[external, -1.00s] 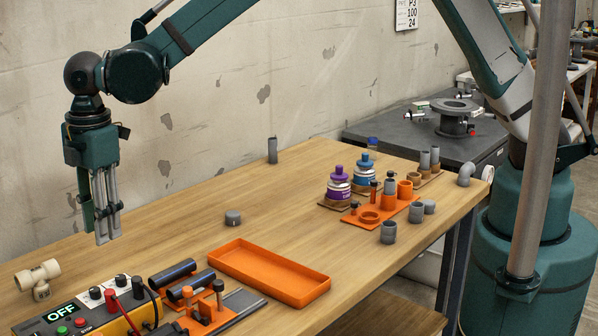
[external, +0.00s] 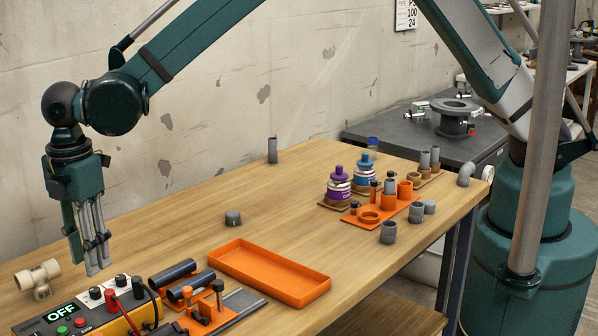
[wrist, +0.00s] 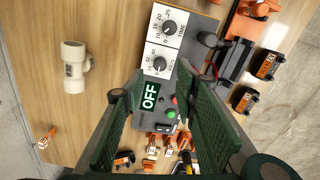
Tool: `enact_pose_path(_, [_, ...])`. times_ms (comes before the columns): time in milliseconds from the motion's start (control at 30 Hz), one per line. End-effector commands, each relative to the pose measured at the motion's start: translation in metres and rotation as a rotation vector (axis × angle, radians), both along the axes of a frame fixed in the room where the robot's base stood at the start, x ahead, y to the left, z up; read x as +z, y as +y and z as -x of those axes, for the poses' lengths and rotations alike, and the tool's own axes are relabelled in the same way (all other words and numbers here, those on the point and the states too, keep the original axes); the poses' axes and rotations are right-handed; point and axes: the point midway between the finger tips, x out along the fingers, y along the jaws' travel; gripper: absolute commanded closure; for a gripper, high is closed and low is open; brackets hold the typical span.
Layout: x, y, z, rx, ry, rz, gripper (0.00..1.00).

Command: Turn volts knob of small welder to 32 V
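The small welder (external: 143,319) stands at the front left of the table, its display (external: 61,312) reading OFF. In the wrist view its volts knob (wrist: 160,63) is a dark knob on a white dial with numbers around it; its exact setting is too small to read. A second knob (wrist: 169,28) with its own dial sits above it. In the external view the volts knob (external: 95,293) is nearer the display. My gripper (external: 87,266) points down above the welder, apart from the knob. In the wrist view its fingers (wrist: 160,75) are spread, with nothing between them.
A beige pipe tee (external: 38,277) lies beside the welder. Red and black terminals (wrist: 208,40) stand next to the knobs. An orange tray (external: 268,272), dark pipes (external: 172,273) and orange clamps (external: 210,310) lie to the right. The table behind the tray is mostly clear.

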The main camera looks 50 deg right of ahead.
Motion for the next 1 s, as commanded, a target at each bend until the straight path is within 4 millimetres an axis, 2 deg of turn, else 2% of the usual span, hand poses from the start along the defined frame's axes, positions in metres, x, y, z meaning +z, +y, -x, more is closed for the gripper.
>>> enact_pose_path(600, [-0.064, 0.0, 0.0, 0.0, 0.0, 0.0, 0.71])
enact_pose_path(1000, [-0.071, 0.0, 0.0, 0.0, 0.0, 0.0, 0.71])
